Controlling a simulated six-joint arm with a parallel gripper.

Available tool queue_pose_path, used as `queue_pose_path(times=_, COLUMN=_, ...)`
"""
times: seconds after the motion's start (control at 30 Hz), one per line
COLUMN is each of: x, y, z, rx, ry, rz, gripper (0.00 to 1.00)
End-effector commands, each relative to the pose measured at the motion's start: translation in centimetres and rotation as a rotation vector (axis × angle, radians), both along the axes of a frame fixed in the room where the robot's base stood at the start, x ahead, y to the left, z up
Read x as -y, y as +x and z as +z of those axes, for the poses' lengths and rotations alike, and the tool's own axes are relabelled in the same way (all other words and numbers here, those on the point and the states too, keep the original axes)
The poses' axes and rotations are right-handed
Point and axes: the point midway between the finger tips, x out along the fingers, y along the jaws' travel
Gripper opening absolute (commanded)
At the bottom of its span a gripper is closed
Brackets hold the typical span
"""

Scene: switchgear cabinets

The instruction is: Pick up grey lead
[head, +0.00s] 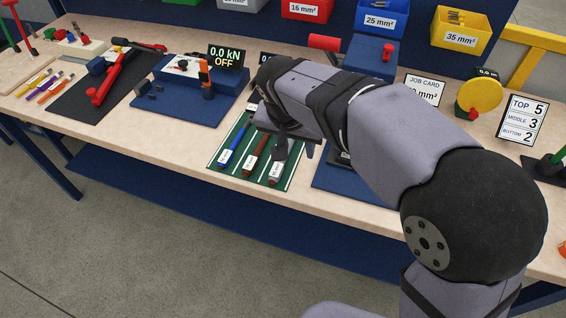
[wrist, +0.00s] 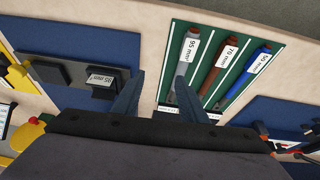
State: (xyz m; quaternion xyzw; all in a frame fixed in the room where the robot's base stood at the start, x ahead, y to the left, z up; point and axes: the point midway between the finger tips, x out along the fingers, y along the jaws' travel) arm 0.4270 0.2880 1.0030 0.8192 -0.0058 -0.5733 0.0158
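The grey lead (head: 275,172) lies at the right end of a green striped mat (head: 219,156), beside a brown lead (head: 252,158) and a blue lead (head: 230,150). In the wrist view the lead labelled 95 mm² (wrist: 189,48), with a copper-brown end, is the leftmost of the three; the right fingertip covers part of its lower length. My gripper (wrist: 156,92) is open and empty.
A blue mat (wrist: 62,38) with a dark block labelled 95 mm² (wrist: 100,80) lies beside the green mat. A press with a 0.0 kN OFF display (head: 225,58) stands to the left. Bins and a job card (head: 424,88) are behind. The bench's front edge is close.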

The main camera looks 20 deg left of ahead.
Motion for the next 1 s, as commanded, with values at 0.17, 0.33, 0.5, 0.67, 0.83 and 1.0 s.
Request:
queue_pose_path(times=0.17, x=-3.8, y=-0.5, z=0.5, rx=0.039, ry=0.028, rz=-0.005, gripper=0.39)
queue_pose_path(times=0.33, x=-4.2, y=-0.6, z=0.6, rx=0.043, ry=0.032, rz=-0.008, gripper=0.39)
queue_pose_path(times=0.5, x=-4.1, y=-0.1, z=-0.4, rx=0.042, ry=0.03, rz=-0.009, gripper=0.39)
queue_pose_path(times=0.67, x=-4.1, y=0.2, z=-1.3, rx=0.043, ry=0.031, rz=-0.009, gripper=0.39)
queue_pose_path(times=0.83, x=-4.1, y=0.3, z=-1.7, rx=0.042, ry=0.031, rz=-0.009, gripper=0.39)
queue_pose_path(times=1.0, x=-4.2, y=0.7, z=-3.6, rx=0.04, ry=0.028, rz=-0.009, gripper=0.39)
